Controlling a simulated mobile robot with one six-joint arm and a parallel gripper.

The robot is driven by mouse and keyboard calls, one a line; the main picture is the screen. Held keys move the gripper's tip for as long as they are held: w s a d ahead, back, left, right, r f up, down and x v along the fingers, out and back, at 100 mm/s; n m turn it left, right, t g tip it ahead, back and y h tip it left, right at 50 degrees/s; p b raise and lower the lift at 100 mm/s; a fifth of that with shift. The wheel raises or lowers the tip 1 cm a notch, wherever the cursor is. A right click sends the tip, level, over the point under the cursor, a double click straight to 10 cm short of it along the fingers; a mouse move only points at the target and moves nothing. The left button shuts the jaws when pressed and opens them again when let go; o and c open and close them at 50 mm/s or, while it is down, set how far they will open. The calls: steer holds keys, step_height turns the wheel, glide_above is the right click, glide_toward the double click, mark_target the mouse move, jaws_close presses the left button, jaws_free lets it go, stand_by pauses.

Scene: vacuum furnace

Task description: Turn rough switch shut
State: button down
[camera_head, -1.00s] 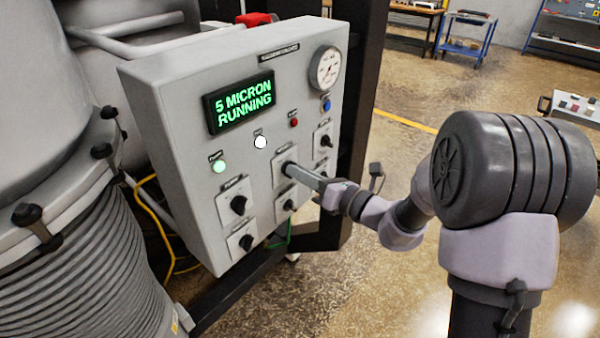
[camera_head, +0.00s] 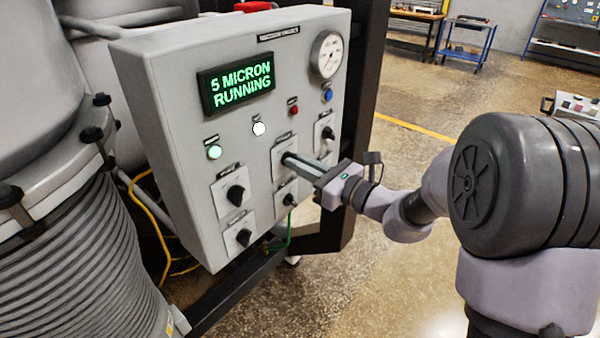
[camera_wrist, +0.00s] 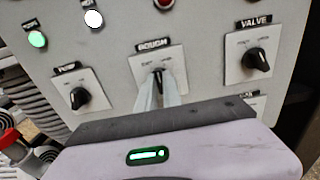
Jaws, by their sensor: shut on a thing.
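The rough switch is a black knob on a white plate labelled ROUGH (camera_wrist: 175,56), in the upper middle of the wrist view. In the head view its plate (camera_head: 284,143) is in the middle row of the grey control panel. My gripper (camera_head: 291,161) reaches in from the right, its fingers shut on the knob. In the wrist view the gripper (camera_wrist: 157,87) comes from below, with a finger on each side of the knob. The fingers hide most of the knob, so its exact angle is hard to read.
A display (camera_head: 238,87) reads 5 MICRON RUNNING. Other black knobs are close by, including the VALVE knob (camera_wrist: 258,61) at right and the PUMP knob (camera_wrist: 79,98) at left. A gauge (camera_head: 327,55) is at the panel's upper right. Open floor lies to the right.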

steer(key=shift+f+n+b, duration=0.1)
steer(key=shift+n+b, duration=2.8)
steer(key=shift+b, duration=0.1)
steer(key=c, duration=1.5)
jaws_free()
steer(key=shift+s, duration=0.1)
steer(key=p+v, duration=0.2)
steer(key=v, duration=1.5)
steer(key=shift+p, duration=0.35)
